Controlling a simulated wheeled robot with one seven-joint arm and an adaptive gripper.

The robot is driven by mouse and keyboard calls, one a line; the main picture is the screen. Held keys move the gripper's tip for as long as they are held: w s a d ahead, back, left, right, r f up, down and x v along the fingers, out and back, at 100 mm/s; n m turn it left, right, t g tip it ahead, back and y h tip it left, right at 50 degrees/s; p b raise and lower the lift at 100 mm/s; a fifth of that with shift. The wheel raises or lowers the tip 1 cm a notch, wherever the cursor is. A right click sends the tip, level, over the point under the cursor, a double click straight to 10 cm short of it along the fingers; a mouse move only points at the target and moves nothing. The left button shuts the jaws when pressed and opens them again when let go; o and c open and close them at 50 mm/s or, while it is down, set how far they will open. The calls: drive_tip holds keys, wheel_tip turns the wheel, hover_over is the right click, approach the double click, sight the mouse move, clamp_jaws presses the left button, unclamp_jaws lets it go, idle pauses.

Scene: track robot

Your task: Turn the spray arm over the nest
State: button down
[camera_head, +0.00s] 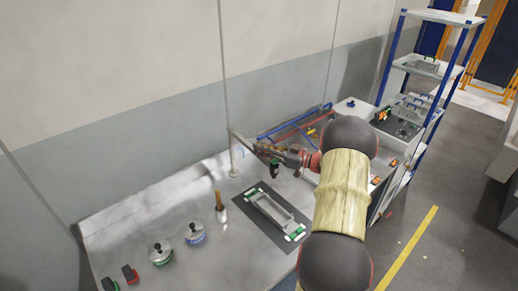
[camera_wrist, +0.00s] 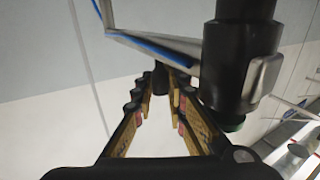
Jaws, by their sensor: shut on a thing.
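The spray arm (camera_head: 246,143) is a grey bar reaching right from an upright post (camera_head: 233,160) at the back of the bench. A dark spray head with a green tip (camera_head: 275,170) hangs near its end; the head (camera_wrist: 238,60) looms large in the wrist view. The bar (camera_wrist: 150,48) there carries a blue line. My gripper (camera_head: 287,156) is at the arm's outer end. Its fingers (camera_wrist: 160,84) are shut on a small black part of the spray arm, mostly hidden. The nest (camera_head: 257,209), a grey frame with green-and-white corners, lies on a dark mat, in front of the spray head in the picture.
Blue and red rails (camera_head: 297,122) are behind my gripper. A blue-post shelf (camera_head: 430,70) stands at right.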

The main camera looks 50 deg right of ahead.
drive_tip(key=shift+d+r+h, duration=0.2)
drive_tip(key=shift+d+h, duration=0.1)
drive_tip(key=shift+d, duration=0.25)
drive_tip(key=c, duration=2.2)
unclamp_jaws()
drive_tip(key=shift+o, duration=0.7)
drive_tip(key=shift+d+f, duration=0.15)
drive_tip(key=shift+d, duration=0.05)
drive_tip(key=shift+o, duration=1.3)
drive_tip(key=shift+a, duration=0.1)
